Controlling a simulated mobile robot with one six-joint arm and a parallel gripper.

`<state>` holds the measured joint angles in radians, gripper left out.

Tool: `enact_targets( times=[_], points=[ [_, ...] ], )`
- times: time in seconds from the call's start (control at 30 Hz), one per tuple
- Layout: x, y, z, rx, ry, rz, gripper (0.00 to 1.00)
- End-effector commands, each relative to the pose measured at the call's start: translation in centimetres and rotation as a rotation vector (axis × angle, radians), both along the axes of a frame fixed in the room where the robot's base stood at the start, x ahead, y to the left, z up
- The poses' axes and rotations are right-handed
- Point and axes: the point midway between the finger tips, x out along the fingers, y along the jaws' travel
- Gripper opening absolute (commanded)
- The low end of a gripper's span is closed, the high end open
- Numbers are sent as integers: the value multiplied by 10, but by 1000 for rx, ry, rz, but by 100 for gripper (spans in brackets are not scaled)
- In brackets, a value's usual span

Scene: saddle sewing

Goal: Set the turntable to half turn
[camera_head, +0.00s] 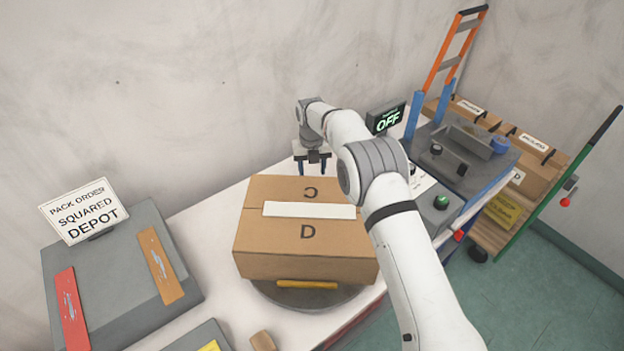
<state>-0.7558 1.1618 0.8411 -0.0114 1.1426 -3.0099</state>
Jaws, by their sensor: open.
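The turntable (337,298) is a dark grey round plate on the white table. A closed brown cardboard box (300,262) sits on it and hides most of it. A yellow bar (307,284) shows at the turntable's near side, below the box's front face. The box top has a white strip and two dark letters: an upright D and one near the far edge that looks like a C. My gripper (312,168) is open, fingers pointing down, just beyond the box's far edge. I cannot tell whether it touches anything. My arm covers the area right of the box.
A small display (387,119) reads OFF. A green knob (441,202) sits on a grey unit to the right. A sign (84,211) reads "Pack order squared depot" above a grey stand with red and orange pieces. A cart (535,180) with boxes stands at the right.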

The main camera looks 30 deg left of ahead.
Motion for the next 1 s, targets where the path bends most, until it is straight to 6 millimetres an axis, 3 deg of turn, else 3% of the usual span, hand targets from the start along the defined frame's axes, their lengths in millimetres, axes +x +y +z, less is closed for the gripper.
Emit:
enact_targets(
  times=[0.2, 0.47, 0.63, 0.77, 1.0],
  points=[
    [1, 0, 21, -1, 1, -1, 50],
    [1, 0, 22, -1, 2, -1, 50],
    [5, -8, 33, 5, -5, -58, 36],
    [17, -40, 65, 19, -19, -259, 26],
    [24, -145, 151, 72, -48, -895, 6]
  ],
)
